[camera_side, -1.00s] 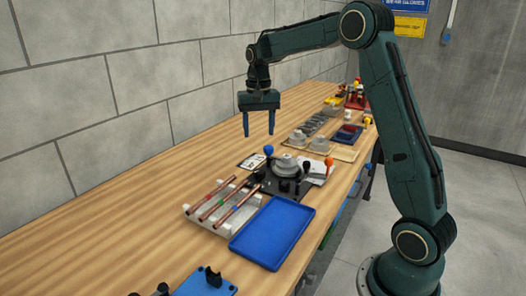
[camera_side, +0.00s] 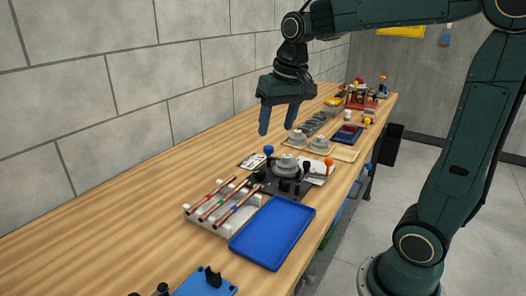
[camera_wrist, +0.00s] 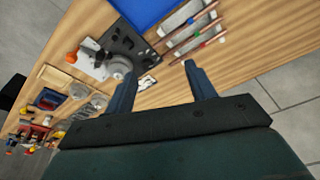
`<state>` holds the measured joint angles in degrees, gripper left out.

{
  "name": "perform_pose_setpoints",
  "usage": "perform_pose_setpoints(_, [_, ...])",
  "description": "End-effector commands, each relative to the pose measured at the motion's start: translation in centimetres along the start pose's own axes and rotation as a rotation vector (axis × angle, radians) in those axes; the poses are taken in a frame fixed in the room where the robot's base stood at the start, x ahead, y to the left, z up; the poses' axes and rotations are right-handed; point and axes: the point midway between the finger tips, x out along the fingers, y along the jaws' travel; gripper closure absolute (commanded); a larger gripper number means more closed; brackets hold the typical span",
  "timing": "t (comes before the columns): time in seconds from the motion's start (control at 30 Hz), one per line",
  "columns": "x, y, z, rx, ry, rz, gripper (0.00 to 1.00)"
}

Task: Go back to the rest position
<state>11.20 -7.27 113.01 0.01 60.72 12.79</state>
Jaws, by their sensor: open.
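My gripper (camera_side: 278,119) is open and empty, high above the bench in the side view. Its two blue fingers point down, a little tilted. In the wrist view the fingers (camera_wrist: 160,80) are spread with nothing between them. Several copper tubes (camera_side: 224,203) lie side by side across a pale rack (camera_side: 195,216) on the bench, with coloured bands on them. The tubes also show at the top of the wrist view (camera_wrist: 190,32). A dark bending fixture (camera_side: 270,186) with a grey round die (camera_side: 287,165) stands just behind the rack.
A blue tray (camera_side: 273,232) lies to the right of the rack. A blue fixture (camera_side: 208,282) sits at the front edge of the picture. Farther back are dies (camera_side: 320,143), trays and a red fixture (camera_side: 360,98). The wooden bench (camera_side: 110,225) is clear at left, beside a block wall.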

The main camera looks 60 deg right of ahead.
Motion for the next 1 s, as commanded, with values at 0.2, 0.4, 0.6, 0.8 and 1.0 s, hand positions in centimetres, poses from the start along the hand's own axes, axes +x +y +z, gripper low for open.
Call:
perform_pose_setpoints(0.2, [-1.5, -0.5, 4.9, -0.112, 0.067, -0.028, 0.45])
perform_pose_setpoints(0.4, [-2.0, -0.5, 9.2, -0.212, 0.127, -0.052, 0.45])
perform_pose_setpoints(0.6, [-1.8, -0.2, 13.2, -0.310, 0.188, -0.076, 0.45])
perform_pose_setpoints(0.8, [-1.1, 0.1, 16.0, -0.380, 0.231, -0.093, 0.45])
perform_pose_setpoints(1.0, [-0.8, 0.3, 16.9, -0.405, 0.247, -0.098, 0.45])
